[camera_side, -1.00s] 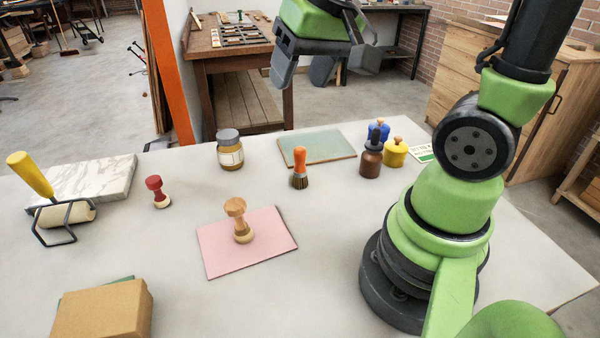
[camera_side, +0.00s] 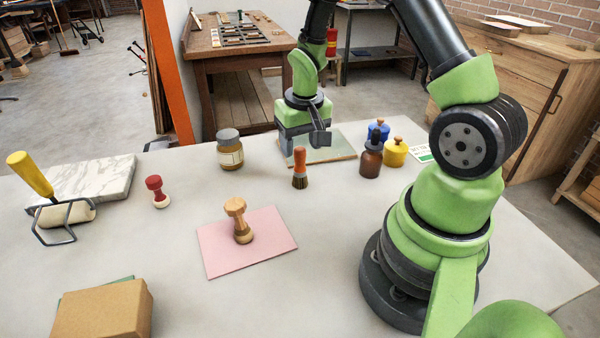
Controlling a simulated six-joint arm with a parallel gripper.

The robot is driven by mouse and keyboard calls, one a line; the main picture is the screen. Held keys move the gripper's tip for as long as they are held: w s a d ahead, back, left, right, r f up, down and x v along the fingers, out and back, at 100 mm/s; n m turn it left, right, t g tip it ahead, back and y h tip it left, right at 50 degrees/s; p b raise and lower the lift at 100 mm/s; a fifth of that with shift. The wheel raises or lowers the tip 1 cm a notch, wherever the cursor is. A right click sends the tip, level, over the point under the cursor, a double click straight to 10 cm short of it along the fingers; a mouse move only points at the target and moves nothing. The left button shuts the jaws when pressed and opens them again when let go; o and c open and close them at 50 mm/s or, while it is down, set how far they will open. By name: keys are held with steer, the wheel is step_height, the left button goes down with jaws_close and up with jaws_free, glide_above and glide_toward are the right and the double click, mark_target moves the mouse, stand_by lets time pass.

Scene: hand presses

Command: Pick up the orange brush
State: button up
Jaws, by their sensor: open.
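The orange brush (camera_side: 300,168) stands upright on the pale table, bristles down, with its orange handle on top. My gripper (camera_side: 303,147) is open and points down, close to the top of the brush in the picture. It overlaps the teal board behind the brush. I cannot tell whether the fingers are directly above the handle or behind it. Nothing is seen between the fingers.
A labelled jar (camera_side: 230,152) stands left of the brush. A brown bottle (camera_side: 370,162), a blue pot (camera_side: 378,130) and a yellow pot (camera_side: 395,153) cluster to its right. A wooden stamp (camera_side: 240,222) stands on a pink sheet (camera_side: 270,250) in front. A red stamp (camera_side: 156,192) stands left.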

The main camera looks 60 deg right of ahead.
mark_target(300, 159)
steer(key=f, duration=0.5)
steer(key=shift+w+d, duration=0.3)
steer(key=shift+w, duration=0.05)
steer(key=c, duration=1)
